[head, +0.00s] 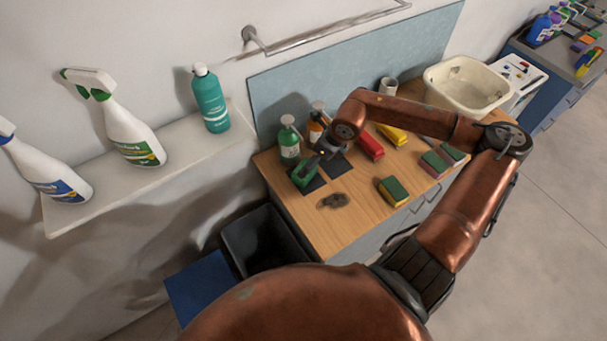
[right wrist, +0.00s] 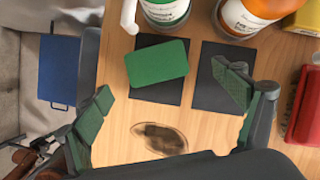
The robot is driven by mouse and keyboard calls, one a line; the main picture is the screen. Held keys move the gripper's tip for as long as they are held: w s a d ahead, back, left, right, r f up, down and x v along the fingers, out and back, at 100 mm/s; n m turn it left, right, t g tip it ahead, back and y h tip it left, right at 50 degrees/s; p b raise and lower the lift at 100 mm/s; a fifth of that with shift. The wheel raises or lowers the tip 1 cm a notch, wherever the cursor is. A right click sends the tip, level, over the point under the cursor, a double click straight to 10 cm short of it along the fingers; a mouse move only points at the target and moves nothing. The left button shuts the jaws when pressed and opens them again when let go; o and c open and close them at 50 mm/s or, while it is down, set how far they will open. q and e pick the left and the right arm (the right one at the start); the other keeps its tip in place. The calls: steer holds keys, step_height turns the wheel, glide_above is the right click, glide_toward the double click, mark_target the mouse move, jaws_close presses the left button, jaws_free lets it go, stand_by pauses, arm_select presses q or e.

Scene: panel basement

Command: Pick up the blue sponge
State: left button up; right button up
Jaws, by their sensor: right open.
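I can make out no plainly blue sponge on the near counter. A green sponge (right wrist: 157,62) lies flat on the left of two dark square mats; it also shows in the head view (head: 302,173). My right gripper (right wrist: 165,90) is open and empty, with its green-padded fingers spread to either side of the sponge's near edge. In the head view my right gripper (head: 326,148) is above the mats, partly hidden by its own arm. A yellow-green sponge (head: 393,191) and a pink-green sponge (head: 434,164) lie to the right. My left gripper is not in view.
A green soap bottle (head: 289,142) and an orange one (right wrist: 247,15) stand just behind the mats. A red block (head: 370,147) is to the right. A dark stain (right wrist: 160,138) marks the wood. A black bin (head: 262,242) stands left of the counter; a cream basin (head: 466,84) is far right.

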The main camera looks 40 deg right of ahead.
steer(key=x, duration=0.6)
steer(key=shift+s+a+f, duration=0.25)
steer(key=shift+s+a, duration=0.05)
steer(key=shift+w+f, duration=0.25)
steer(key=shift+f, duration=0.25)
steer(key=shift+c, duration=0.4)
steer(key=c, duration=0.8)
